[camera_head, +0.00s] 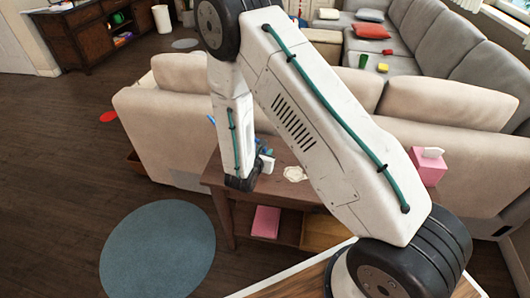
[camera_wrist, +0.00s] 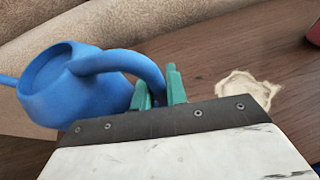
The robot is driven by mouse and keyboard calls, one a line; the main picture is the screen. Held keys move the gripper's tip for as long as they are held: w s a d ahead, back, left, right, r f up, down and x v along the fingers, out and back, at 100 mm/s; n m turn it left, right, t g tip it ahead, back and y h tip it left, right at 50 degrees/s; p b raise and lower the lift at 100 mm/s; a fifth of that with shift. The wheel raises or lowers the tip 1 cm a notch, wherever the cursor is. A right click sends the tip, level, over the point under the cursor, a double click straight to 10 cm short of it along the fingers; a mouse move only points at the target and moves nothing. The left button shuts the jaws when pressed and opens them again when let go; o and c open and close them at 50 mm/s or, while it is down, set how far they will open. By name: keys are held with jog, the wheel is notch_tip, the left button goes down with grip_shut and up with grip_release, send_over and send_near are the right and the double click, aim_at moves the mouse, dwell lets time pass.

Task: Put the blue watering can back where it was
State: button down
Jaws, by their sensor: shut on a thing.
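The blue watering can (camera_wrist: 70,92) fills the left of the wrist view, with its curved handle (camera_wrist: 125,62) reaching to my gripper. My gripper (camera_wrist: 158,88) has green fingertips, shut on the handle. In the head view the watering can (camera_head: 266,149) is mostly hidden behind my arm; only small blue parts show near my gripper (camera_head: 262,166). The can is over the left end of the brown wooden table (camera_head: 222,172) behind the sofa. I cannot tell whether its base touches the tabletop.
A pale irregular patch (camera_head: 295,174) lies on the tabletop, right of my gripper. A pink tissue box (camera_head: 427,166) stands farther right. The beige sofa (camera_head: 170,130) backs the table. A pink box (camera_head: 266,222) sits on the lower shelf. A round blue rug (camera_head: 158,250) lies on open floor at left.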

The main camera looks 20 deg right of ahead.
jog(key=c, duration=1.4)
grip_release()
jog(key=shift+r, duration=0.1)
jog(key=v, duration=1.2)
jog(key=s+d+r+m+g+h, duration=0.1)
jog(key=s+d+r+m+g, duration=0.3)
jog(key=r, duration=0.3)
jog(key=s+d+r+m+g, duration=0.2)
jog(key=d+r+m, duration=0.2)
jog(key=r+m, duration=0.25)
jog(key=s+d+r+m+g+h, duration=0.1)
jog(key=s+d+r+m+g, duration=0.3)
jog(key=r, duration=0.3)
jog(key=s+a+r+m+t+y, duration=0.1)
jog(key=s+a+r+m+y, duration=0.2)
jog(key=s+r+m+y, duration=0.2)
jog(key=s+a+r+m+t+y, duration=0.1)
jog(key=s+a+r+m+y, duration=0.2)
jog(key=s+r+m+y, duration=0.3)
jog(key=s+m, duration=0.1)
jog(key=s, duration=0.4)
jog(key=shift+s+r, duration=0.15)
jog(key=shift+s, duration=0.1)
